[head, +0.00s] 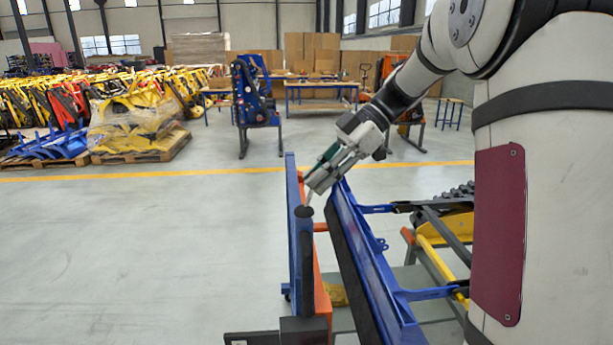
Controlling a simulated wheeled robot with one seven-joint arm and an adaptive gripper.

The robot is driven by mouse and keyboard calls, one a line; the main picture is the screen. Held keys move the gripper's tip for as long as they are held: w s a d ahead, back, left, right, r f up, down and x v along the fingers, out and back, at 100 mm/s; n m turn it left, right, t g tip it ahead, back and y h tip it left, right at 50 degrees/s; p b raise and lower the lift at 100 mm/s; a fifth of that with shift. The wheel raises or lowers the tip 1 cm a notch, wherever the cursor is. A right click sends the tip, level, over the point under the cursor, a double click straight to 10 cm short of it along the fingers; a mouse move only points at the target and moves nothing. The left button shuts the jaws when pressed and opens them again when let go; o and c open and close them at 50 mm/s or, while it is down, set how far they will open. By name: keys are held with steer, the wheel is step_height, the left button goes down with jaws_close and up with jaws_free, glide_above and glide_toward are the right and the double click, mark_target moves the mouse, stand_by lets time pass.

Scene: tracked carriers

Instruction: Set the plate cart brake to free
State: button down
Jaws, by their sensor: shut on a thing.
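The cart (292,225) stands in front of me at the picture's middle, with a narrow blue upright, orange parts and a dark rounded post. A short, thin pale lever (308,200) rises from the dark top of that post; it looks like the brake lever. My gripper (312,188) comes down from the upper right and is shut on the lever's upper end. The jaws cover most of the lever, so its exact setting cannot be told.
A long blue frame with a dark face (352,262) stands close to the right of the cart. Yellow bars and a black track (459,193) lie further right. A wrapped yellow load on a pallet (135,128) stands back left. The floor at left is clear.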

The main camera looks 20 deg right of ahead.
steer(key=shift+s+d+f+t+y+b, duration=0.15)
steer(key=shift+d+f+y+b, duration=0.05)
steer(key=shift+d+y, duration=0.25)
steer(key=shift+s+d+f+t+y+b, duration=0.1)
steer(key=shift+d+f+t+y+b, duration=0.1)
steer(key=shift+d+y, duration=0.25)
steer(key=shift+a, duration=0.1)
steer(key=c, duration=1.4)
jaws_free()
steer(key=v, duration=1.2)
steer(key=shift+f, duration=0.15)
